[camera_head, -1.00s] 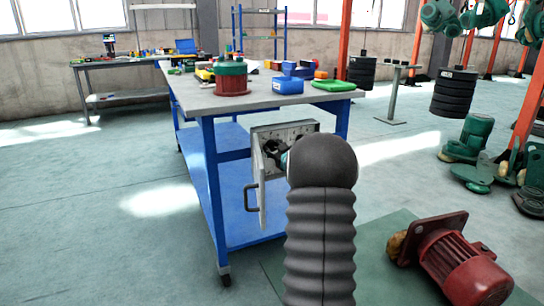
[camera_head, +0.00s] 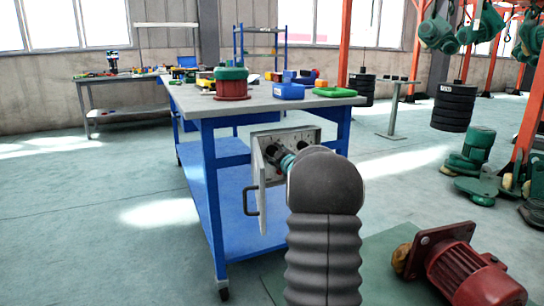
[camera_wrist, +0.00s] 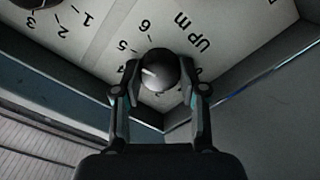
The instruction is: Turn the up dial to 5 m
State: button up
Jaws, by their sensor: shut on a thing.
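The up dial (camera_wrist: 162,66) is a dark round knob on a light panel in the wrist view. The label "UP m" and the printed numbers around it appear upside down. A pale mark on the knob faces left, towards the side with 4 and 5; I cannot tell the exact reading. My gripper (camera_wrist: 159,88) has one finger on each side of the knob and is shut on it. In the head view the control box (camera_head: 291,135) hangs at the bench end with its door open, and my arm partly hides the panel.
A second dark dial (camera_wrist: 36,3) shows at the wrist view's upper left edge. The open door (camera_head: 259,180) with its handle stands left of the panel. The blue workbench (camera_head: 209,185) is behind. A red motor (camera_head: 462,268) lies on the floor at right.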

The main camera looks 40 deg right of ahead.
jog(key=shift+w+a, duration=0.1)
jog(key=o, duration=1.1)
jog(key=shift+w+a, duration=0.1)
jog(key=shift+o, duration=0.2)
jog(key=v, duration=1.2)
